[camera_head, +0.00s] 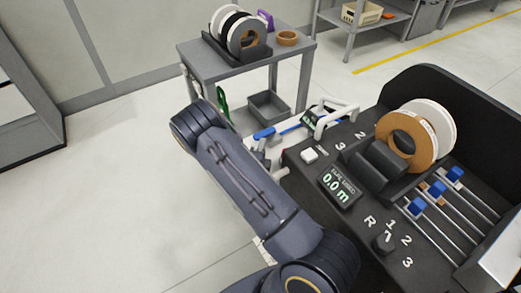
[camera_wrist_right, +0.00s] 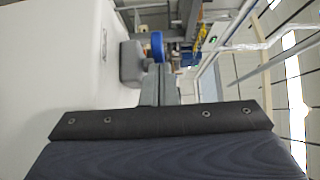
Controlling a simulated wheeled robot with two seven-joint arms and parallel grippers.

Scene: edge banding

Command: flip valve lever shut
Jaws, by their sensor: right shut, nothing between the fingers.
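The valve lever has a blue handle (camera_head: 264,133), which shows at the left side of the dark machine in the head view. In the right wrist view the blue handle (camera_wrist_right: 157,46) is just beyond my fingertips, beside a grey valve body (camera_wrist_right: 132,63). My right gripper (camera_head: 262,158) is partly hidden behind my forearm in the head view. In the right wrist view my right gripper (camera_wrist_right: 160,82) is shut and empty, pointing toward the lever. I cannot tell whether it touches the lever. My left gripper is not in view.
The dark machine (camera_head: 335,215) carries a tape roll (camera_head: 408,140), a tape display (camera_head: 340,187), a selector knob (camera_head: 383,243) and blue sliders (camera_head: 437,188). A white handle (camera_head: 335,117) stands behind the lever. A grey cart (camera_head: 205,70) with reels is at the back. Floor at the left is clear.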

